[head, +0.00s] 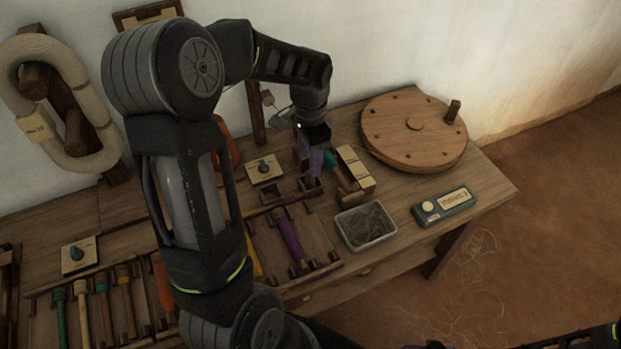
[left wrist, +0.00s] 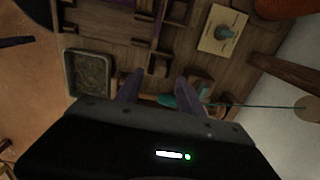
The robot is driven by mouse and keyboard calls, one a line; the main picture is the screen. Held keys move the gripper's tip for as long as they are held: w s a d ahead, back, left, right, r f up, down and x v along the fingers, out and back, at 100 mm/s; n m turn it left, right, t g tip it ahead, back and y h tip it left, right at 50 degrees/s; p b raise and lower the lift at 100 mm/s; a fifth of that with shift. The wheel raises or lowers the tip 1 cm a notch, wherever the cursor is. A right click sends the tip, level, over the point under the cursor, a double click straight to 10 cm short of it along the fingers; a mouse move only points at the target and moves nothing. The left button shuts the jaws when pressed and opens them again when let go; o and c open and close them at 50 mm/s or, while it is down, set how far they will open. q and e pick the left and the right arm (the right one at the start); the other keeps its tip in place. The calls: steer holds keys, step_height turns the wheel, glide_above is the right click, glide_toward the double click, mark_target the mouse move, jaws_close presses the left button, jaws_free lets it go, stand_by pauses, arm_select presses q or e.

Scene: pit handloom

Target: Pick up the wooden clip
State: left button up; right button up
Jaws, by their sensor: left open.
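My left gripper (head: 311,160) hangs over the back middle of the bench, fingers pointing down, open and with nothing seen between its fingers. In the left wrist view its two purple-grey fingers (left wrist: 159,84) are spread apart above the bench. A small dark wooden holder (left wrist: 160,65) shows just beyond and between the fingertips. A teal bobbin (head: 330,160) lies beside the fingers and also shows in the left wrist view (left wrist: 183,98). I cannot tell for certain which small wooden piece is the wooden clip. My right gripper is not seen.
Pale blocks (head: 356,168) stand right of the gripper, near a round wooden wheel (head: 414,132). A tray of thread scraps (head: 340,229) and a teal meter (head: 445,207) sit toward the front edge. My left arm hides part of the bench.

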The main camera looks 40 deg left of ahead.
mark_target(310, 179)
arm_select(q)
steer(key=shift+f, duration=0.2)
step_height(310, 179, down, 5)
steer(key=shift+f, duration=0.15)
stand_by(0.4)
stand_by(0.4)
jaws_close()
stand_by(0.5)
